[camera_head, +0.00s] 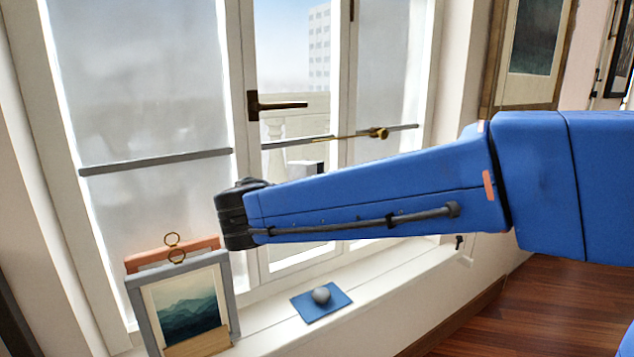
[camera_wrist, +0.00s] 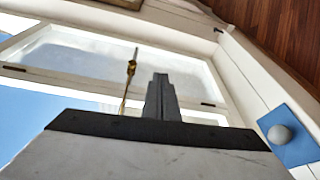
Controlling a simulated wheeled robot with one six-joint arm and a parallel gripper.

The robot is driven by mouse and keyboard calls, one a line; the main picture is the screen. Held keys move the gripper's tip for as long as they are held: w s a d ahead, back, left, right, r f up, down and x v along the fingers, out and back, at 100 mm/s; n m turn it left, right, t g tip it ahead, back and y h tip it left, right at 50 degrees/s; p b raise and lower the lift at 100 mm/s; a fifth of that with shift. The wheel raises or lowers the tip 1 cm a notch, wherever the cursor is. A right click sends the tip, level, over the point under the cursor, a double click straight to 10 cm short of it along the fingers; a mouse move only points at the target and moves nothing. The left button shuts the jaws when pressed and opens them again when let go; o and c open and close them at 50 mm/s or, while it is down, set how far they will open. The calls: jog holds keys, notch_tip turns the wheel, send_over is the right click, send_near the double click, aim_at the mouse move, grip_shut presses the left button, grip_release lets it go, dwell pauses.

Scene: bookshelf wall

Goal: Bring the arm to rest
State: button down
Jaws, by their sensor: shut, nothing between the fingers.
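My arm (camera_head: 390,190), blue with a dark rod along its side, reaches from the right edge across the middle of the head view. It ends at a black joint (camera_head: 238,215) in front of the window. My gripper (camera_wrist: 161,82) shows in the wrist view, with its dark grey fingers shut together and nothing between them. In the head view the gripper is mostly or wholly hidden behind the arm. In the wrist view the fingers point towards the window side, apart from the sill.
Below the arm, a grey ball (camera_head: 321,295) sits on a blue mat (camera_head: 338,304) on the white sill. Framed pictures (camera_head: 226,290) lean at the left. A window handle (camera_head: 275,104) and a bar with a brass piece (camera_head: 378,133) are behind the arm. Wooden floor lies right.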

jog(key=s+d+f+m+g+y, duration=0.1)
jog(key=s+d+f+g, duration=0.2)
jog(key=d, duration=0.4)
jog(key=s+d+f+m+g+y, duration=0.1)
jog(key=s+d+f+m+g, duration=0.15)
jog(key=d+f, duration=0.4)
jog(key=s+d+f+m+g+y, duration=0.1)
jog(key=s+d+f+g, duration=0.15)
jog(key=d, duration=0.55)
jog(key=s+d+f+m+y, duration=0.1)
jog(key=s+f+m+y, duration=0.2)
jog(key=s+f, duration=0.3)
jog(key=s+d+f+m+y, duration=0.2)
jog(key=s+f+m+y, duration=0.2)
jog(key=s, duration=0.7)
notch_tip(320, 180, down, 2)
jog(key=shift+s+f+y, duration=0.1)
jog(key=shift+s+y, duration=0.2)
jog(key=shift+s, duration=0.1)
jog(key=c, duration=2.4)
grip_release()
jog(key=shift+c, duration=0.2)
